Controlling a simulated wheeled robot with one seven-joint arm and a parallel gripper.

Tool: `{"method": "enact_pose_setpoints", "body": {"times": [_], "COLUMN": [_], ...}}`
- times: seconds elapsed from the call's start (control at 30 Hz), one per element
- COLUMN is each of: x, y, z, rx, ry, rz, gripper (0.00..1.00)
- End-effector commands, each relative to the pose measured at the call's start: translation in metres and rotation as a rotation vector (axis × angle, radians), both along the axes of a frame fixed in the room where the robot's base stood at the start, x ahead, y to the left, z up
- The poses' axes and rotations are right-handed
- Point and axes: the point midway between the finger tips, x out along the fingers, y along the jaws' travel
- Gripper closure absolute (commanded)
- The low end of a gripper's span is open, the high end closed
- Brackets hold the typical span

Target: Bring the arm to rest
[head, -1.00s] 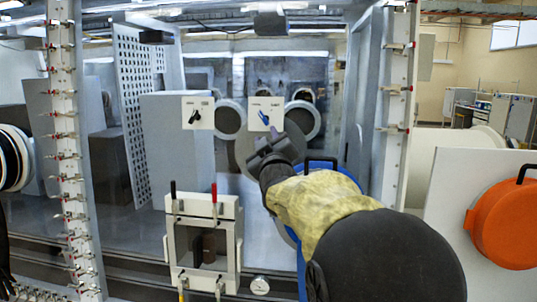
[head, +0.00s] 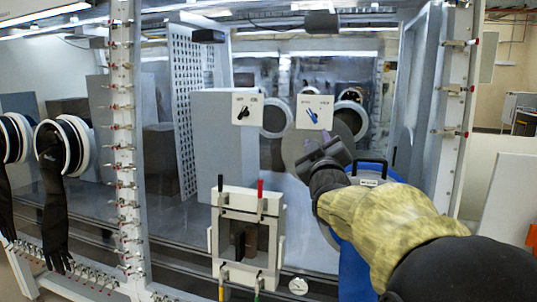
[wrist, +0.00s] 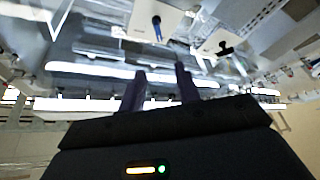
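My gripper (head: 325,158) is raised in front of the glovebox window, just below the white plate with a blue switch (head: 313,115) in the head view. My arm in its yellow sleeve runs down to the lower right. The wrist view shows the two fingers (wrist: 160,90) spread apart with nothing between them, so the gripper is open and empty. The blue switch lever (wrist: 157,28) also shows in the wrist view, beyond the fingers and apart from them. Its lever is tilted.
A second plate with a black switch (head: 243,111) is to the left. A small white-framed door (head: 225,208) with red and black handles stands below. Black gloves (head: 52,200) hang at the left. A blue handled object (head: 357,260) stands partly behind my arm.

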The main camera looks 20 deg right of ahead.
Motion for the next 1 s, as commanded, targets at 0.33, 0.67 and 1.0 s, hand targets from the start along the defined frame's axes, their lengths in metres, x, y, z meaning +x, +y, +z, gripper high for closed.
{"method": "enact_pose_setpoints", "body": {"times": [0.33, 0.67, 1.0], "x": [0.006, -0.059, -0.200], "y": [0.027, 0.096, 0.145], "z": [-0.082, -0.260, -0.371], "rx": [0.179, 0.560, 0.819], "ry": [0.248, 0.834, 1.380], "rz": [0.072, 0.091, -0.100], "gripper": [0.67, 0.67, 0.67]}}
